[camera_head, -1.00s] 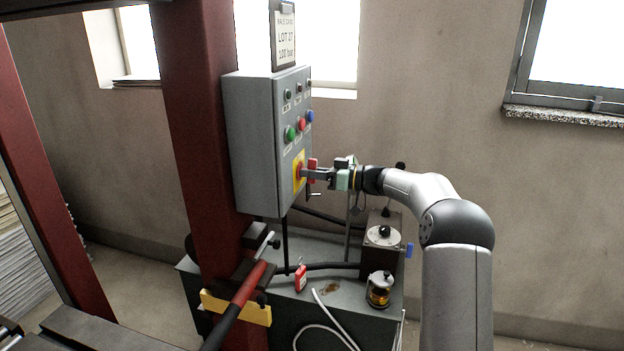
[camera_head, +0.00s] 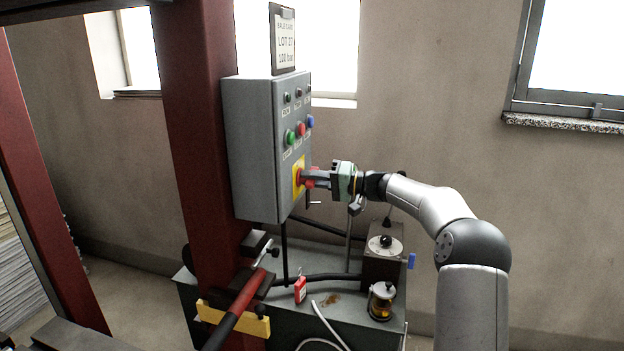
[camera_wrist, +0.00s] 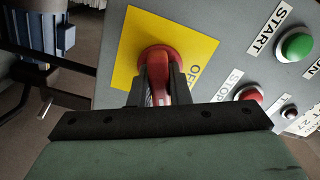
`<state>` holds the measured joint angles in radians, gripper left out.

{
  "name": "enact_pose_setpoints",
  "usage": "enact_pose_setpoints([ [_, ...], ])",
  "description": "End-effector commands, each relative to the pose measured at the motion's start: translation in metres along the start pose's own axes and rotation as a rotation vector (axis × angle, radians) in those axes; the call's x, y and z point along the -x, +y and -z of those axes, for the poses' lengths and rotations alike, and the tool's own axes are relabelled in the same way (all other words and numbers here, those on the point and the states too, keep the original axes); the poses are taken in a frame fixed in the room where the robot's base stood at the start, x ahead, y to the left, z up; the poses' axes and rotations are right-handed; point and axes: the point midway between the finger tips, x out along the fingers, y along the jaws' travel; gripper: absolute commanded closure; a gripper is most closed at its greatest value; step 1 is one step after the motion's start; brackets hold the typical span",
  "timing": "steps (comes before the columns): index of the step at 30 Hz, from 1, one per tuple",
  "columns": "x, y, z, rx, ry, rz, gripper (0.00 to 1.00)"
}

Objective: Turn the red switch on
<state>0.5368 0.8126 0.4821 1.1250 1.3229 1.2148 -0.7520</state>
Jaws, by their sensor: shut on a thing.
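The red switch (camera_head: 299,176) sits on a yellow plate (camera_head: 296,187) low on the front of the grey control box (camera_head: 251,150). My gripper (camera_head: 312,177) reaches it from the right, with its fingers shut on the switch handle. In the wrist view the red switch (camera_wrist: 165,62) shows on its yellow plate (camera_wrist: 128,38), its handle between my fingers (camera_wrist: 158,90). The word "OFF" is partly visible beside it. The rest of the plate's lettering is hidden or out of frame.
Above the switch are green (camera_head: 290,137), red (camera_head: 301,130) and blue (camera_head: 310,121) buttons; "START" and "STOP" labels show in the wrist view. A green-grey tank top (camera_head: 330,262) holds a padlock (camera_head: 300,289) and a glass jar (camera_head: 382,301). A red column (camera_head: 205,150) stands left.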

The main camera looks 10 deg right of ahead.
Motion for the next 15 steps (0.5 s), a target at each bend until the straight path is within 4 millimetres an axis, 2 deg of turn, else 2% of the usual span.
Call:
enact_pose_setpoints([
  [6, 0.0005, -0.0002, 0.0000, -0.190, -0.002, -0.001, 1.00],
  [15, 0.0004, 0.0003, -0.0003, -0.373, -0.002, -0.002, 1.00],
])
